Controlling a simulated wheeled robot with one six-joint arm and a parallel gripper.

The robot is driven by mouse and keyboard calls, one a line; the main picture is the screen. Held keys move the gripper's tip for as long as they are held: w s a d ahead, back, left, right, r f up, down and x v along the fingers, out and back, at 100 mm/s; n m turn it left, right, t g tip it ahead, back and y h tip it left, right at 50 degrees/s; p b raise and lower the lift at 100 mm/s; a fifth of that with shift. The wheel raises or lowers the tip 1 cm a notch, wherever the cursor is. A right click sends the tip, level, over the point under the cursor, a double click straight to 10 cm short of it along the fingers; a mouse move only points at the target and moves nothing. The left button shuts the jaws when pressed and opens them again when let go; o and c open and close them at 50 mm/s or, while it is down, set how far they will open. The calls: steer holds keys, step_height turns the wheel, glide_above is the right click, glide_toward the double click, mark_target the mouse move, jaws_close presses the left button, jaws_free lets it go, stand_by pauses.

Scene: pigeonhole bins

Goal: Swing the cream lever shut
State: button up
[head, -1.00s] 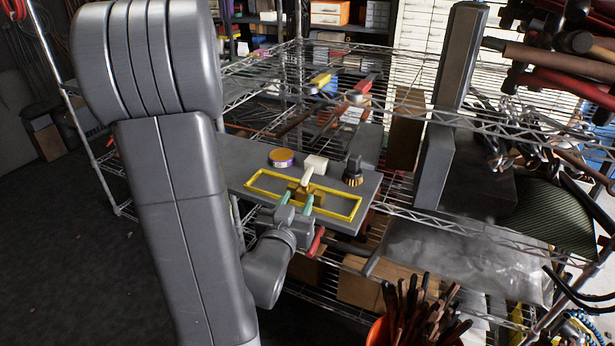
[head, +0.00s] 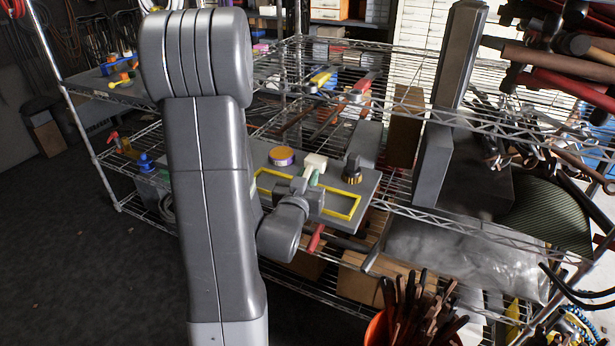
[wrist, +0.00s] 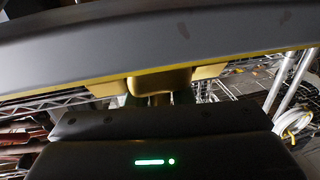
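The cream lever (head: 314,162) stands on a dark grey panel (head: 356,185) in the head view, its blocky cream head near the panel's middle. A yellow rectangular outline (head: 345,214) surrounds its base. My gripper (head: 308,180) is right at the lever, just below the cream head. One teal fingertip shows beside the lever; the other is hidden behind my wrist. I cannot tell whether the fingers touch or grip it. In the wrist view, a grey slab and a yellow block (wrist: 160,82) fill the upper part, and the finger area is dark and mostly covered.
An orange-topped round disc (head: 282,156) and a black knob (head: 352,169) stand on the panel beside the lever. A grey upright post (head: 433,165) rises to the right. Wire shelving surrounds the panel. An orange bucket of tools (head: 378,330) stands in front.

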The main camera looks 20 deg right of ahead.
jaws_close()
steer(key=shift+m+g+h+b, duration=0.3)
steer(key=shift+b, duration=0.05)
steer(key=shift+h, duration=0.3)
steer(key=shift+s+d+m+g+h+b, duration=0.15)
steer(key=shift+m+g+h+b, duration=0.2)
steer(key=shift+m+g+h, duration=0.4)
steer(key=shift+g, duration=0.25)
steer(key=shift+o, duration=2.3)
jaws_free()
